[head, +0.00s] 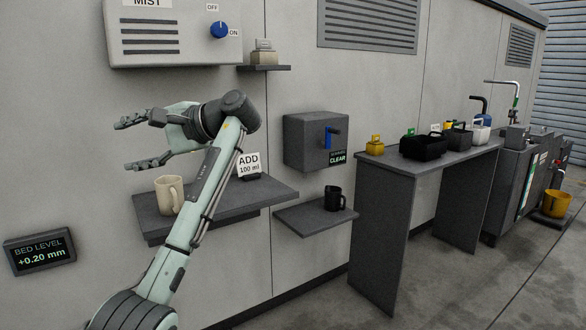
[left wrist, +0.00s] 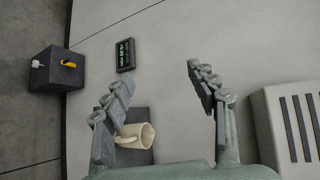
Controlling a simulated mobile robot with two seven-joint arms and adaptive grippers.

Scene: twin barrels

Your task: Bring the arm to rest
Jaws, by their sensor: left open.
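My left gripper (head: 135,143) is open and empty in the head view, raised in front of the wall with its fingers pointing left. Its two fingers (left wrist: 165,95) also stand wide apart in the left wrist view. Below it, a cream mug (head: 169,194) stands upright on a grey wall shelf (head: 270,198); the gripper is apart from it. The mug also shows in the left wrist view (left wrist: 142,135), partly behind a finger. My right gripper is in neither view.
A mist box (head: 158,38) with a blue knob (head: 219,30) hangs above the gripper. An "ADD 100 ml" sign (head: 249,165) stands on the shelf behind my arm. A black mug (head: 334,198) is on a lower shelf. A table (head: 388,190) with several containers stands right.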

